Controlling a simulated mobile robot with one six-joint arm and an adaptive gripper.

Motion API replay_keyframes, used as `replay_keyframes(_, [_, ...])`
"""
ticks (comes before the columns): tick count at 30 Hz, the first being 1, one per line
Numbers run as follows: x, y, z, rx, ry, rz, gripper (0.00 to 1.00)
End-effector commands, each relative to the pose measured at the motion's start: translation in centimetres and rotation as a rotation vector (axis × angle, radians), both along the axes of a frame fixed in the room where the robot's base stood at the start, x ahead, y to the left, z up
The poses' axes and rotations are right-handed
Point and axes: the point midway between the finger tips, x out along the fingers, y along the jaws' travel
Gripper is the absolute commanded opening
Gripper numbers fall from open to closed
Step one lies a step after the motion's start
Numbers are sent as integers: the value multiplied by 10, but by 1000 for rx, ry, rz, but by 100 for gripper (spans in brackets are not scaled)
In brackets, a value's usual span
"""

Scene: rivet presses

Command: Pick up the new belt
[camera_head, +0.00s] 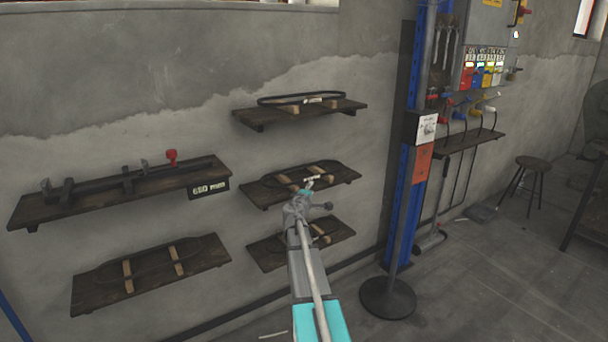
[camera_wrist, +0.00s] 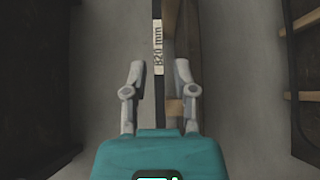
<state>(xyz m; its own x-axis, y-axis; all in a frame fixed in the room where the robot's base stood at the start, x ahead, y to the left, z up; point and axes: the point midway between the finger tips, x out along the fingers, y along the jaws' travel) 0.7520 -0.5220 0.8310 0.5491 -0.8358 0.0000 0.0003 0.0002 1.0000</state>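Dark belts lie on wooden wall shelves in the head view: one at the top right (camera_head: 275,100), one on the middle right shelf (camera_head: 333,165), one at the lower left (camera_head: 205,240). The lower right shelf's belt is mostly hidden behind my arm. My gripper (camera_head: 303,196) is in front of the middle right shelf. In the wrist view my gripper (camera_wrist: 159,74) is open and empty, its two fingers apart. A white tag reading "820 mm" (camera_wrist: 159,47) and a dark belt strip (camera_wrist: 160,100) appear between and ahead of the fingers. I cannot tell whether they touch.
A left shelf (camera_head: 30,208) holds a fixture with a red knob (camera_head: 171,156) and a display. A stool (camera_head: 532,163) stands farther right. Shelf edges flank my gripper in the wrist view.

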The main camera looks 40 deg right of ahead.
Motion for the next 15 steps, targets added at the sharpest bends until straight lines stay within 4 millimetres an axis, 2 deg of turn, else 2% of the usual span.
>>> replay_keyframes(1, [8, -9, 0, 0, 0, 0, 36])
replay_keyframes(6, [21, -30, 0, 0, 0, 0, 36])
replay_keyframes(15, [29, -43, 0, 0, 0, 1, 36])
